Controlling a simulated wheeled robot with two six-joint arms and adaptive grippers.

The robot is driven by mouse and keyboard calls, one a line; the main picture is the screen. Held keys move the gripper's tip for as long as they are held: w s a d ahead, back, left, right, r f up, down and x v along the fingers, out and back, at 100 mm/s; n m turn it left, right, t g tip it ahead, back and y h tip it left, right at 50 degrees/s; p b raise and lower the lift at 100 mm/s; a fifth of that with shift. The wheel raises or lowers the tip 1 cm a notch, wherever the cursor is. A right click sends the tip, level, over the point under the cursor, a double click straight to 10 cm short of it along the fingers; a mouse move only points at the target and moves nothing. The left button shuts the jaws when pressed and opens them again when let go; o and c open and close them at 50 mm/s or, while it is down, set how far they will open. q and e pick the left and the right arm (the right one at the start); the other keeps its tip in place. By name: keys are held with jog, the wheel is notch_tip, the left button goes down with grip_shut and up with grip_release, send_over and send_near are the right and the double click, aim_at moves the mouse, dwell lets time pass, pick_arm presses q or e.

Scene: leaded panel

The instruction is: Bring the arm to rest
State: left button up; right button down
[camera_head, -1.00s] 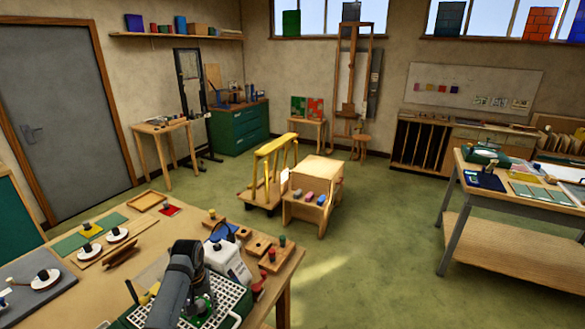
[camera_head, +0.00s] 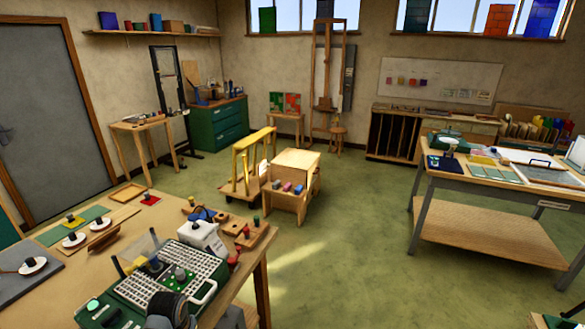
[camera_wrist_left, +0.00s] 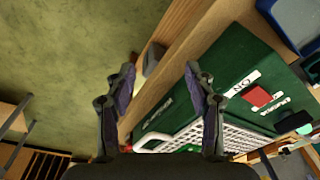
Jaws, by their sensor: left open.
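My left gripper (camera_wrist_left: 160,78) is open and empty in the left wrist view, its two fingers spread apart. Beyond and below it in that view are the edge of the wooden workbench (camera_wrist_left: 190,50) and the green machine (camera_wrist_left: 205,80) with a red switch and a white grid top. In the head view only a dark rounded part of my arm shows at the bottom edge, in front of the machine (camera_head: 130,290); the gripper's fingers cannot be made out there. My right gripper is in neither view.
The workbench (camera_head: 110,250) holds a white bottle (camera_head: 204,238), wooden blocks and glass pieces. A second table (camera_head: 480,180) stands at the right. A wooden cart (camera_head: 292,180) stands mid-room. Green floor (camera_head: 350,240) between them is clear.

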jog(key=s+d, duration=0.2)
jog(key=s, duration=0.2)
pick_arm(q)
jog(key=s+d+r+m+t, duration=0.1)
jog(key=s+d+r, duration=0.1)
jog(key=s, duration=0.5)
jog(key=s+d+r+m+t, duration=0.1)
jog(key=s+d+r+m, duration=0.15)
jog(key=s, duration=0.55)
jog(key=s+a+f+b, duration=0.1)
jog(key=f+b, duration=0.2)
jog(key=f, duration=0.9)
jog(key=s+a+f+g+b, duration=0.1)
jog(key=s+f+b, duration=0.15)
jog(key=f, duration=1.05)
jog(key=s+a+f+b, duration=0.1)
jog(key=a+f+b, duration=0.15)
jog(key=f, duration=0.95)
jog(key=s+f+n+g+b, duration=0.1)
jog(key=s+f+b, duration=0.4)
jog(key=s+f, duration=1.1)
notch_tip(320, 180, down, 2)
jog(key=shift+s+f, duration=0.1)
jog(key=shift+s, duration=0.3)
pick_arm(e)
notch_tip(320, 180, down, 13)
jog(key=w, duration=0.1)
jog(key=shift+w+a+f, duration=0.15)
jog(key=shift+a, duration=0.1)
